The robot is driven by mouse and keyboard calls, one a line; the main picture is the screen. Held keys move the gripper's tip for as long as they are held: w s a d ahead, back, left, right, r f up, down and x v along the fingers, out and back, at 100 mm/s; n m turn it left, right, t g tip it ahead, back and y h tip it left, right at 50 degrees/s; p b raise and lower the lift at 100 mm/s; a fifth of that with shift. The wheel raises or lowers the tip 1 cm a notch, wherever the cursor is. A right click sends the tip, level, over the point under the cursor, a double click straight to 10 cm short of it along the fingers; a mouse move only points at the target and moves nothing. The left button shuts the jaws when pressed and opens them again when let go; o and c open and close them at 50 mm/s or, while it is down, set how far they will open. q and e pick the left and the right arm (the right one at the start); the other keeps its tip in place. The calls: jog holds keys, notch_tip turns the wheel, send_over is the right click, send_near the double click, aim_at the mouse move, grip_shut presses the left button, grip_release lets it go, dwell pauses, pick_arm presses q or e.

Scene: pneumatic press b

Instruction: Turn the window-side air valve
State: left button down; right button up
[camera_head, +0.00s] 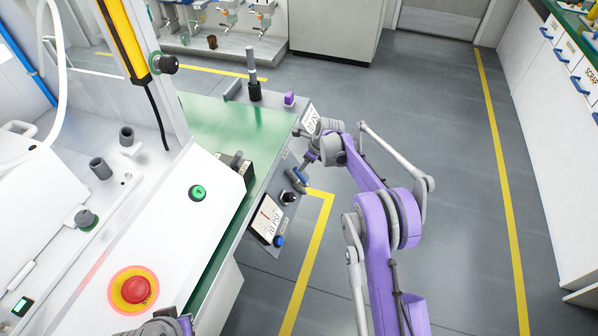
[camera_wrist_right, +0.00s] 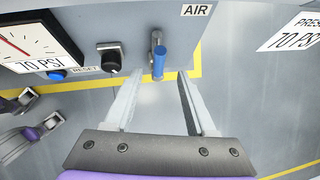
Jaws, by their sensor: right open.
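The air valve's blue lever handle (camera_wrist_right: 158,63) sticks out from the grey panel below the AIR label (camera_wrist_right: 196,10). In the head view the blue handle (camera_head: 299,175) shows small on the panel's side, partly crowded by my right gripper (camera_head: 306,160). In the right wrist view my right gripper (camera_wrist_right: 158,88) is open, with one finger to each side of the handle's line; the handle's end lies between the fingertips. I see no contact. Grey and purple parts at the head view's bottom edge look like my left arm; its fingers cannot be made out.
A red emergency stop (camera_head: 134,290) and green button (camera_head: 198,193) are on the white press housing. The floor right of the bench is clear.

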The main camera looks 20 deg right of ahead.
aim_at(301, 177)
jog(key=b+x, duration=0.1)
jog(key=x, duration=0.8)
jog(key=shift+w+f, duration=0.1)
jog(key=shift+f, duration=0.1)
grip_shut()
dwell(1.1)
